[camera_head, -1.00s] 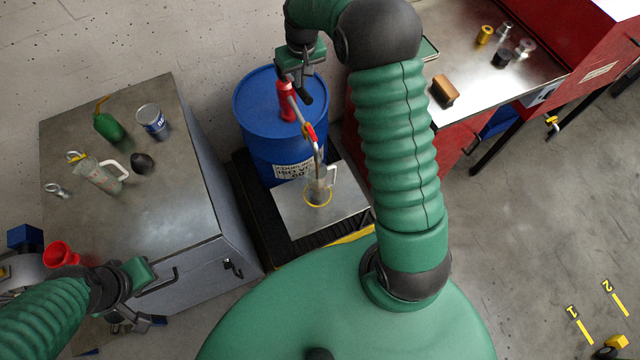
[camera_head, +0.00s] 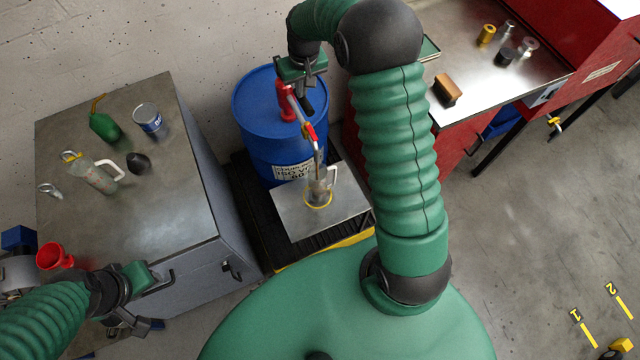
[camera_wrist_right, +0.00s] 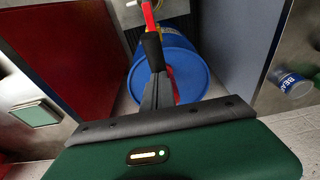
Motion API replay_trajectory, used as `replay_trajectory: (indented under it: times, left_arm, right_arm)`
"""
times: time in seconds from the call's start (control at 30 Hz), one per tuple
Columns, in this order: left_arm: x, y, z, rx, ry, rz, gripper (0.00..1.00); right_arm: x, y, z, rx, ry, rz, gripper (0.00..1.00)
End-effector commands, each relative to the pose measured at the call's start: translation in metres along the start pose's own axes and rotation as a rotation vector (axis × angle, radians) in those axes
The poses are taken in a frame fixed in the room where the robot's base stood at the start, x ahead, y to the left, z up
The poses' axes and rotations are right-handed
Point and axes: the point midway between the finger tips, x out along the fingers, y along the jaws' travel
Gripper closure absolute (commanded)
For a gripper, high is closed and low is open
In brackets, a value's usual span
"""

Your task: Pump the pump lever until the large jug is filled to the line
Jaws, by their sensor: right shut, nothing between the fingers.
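The red drum pump (camera_head: 284,100) stands on the blue drum (camera_head: 255,98). Its hose and spout (camera_head: 312,137) slope down to a clear jug (camera_head: 318,189) with a pale handle and a yellow ring at its base. The fill level is too small to read. My right gripper (camera_head: 309,101) is shut and empty over the drum, close beside the pump. In the right wrist view my shut fingers (camera_wrist_right: 157,92) point at a black grip by the red pump parts; contact is unclear. My left gripper (camera_head: 125,323) is low at the left, its opening unclear.
A grey cabinet (camera_head: 150,215) at the left bears another clear jug (camera_head: 93,177), a green oil can (camera_head: 104,126), a tin (camera_head: 148,118) and a red funnel (camera_head: 54,256). The jug under the spout stands on a metal plate (camera_head: 290,218). A red workbench (camera_head: 455,140) stands at the right.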

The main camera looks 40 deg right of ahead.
Motion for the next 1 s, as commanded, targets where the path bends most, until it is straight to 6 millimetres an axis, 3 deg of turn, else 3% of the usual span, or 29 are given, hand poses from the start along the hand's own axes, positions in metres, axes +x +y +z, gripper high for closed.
replay_trajectory:
  times: [0.1, 1.0]
  left_arm:
    - [-0.022, 0.0, -0.005, 0.0, 0.001, 0.0, 0.64]
    - [-0.127, 0.0, -0.03, 0.0, 0.0, 0.0, 0.64]
  right_arm:
    - [-0.024, 0.0, -0.006, 0.0, -0.001, 0.0, 1.0]
    - [-0.148, 0.0, -0.047, 0.0, 0.0, 0.0, 1.0]
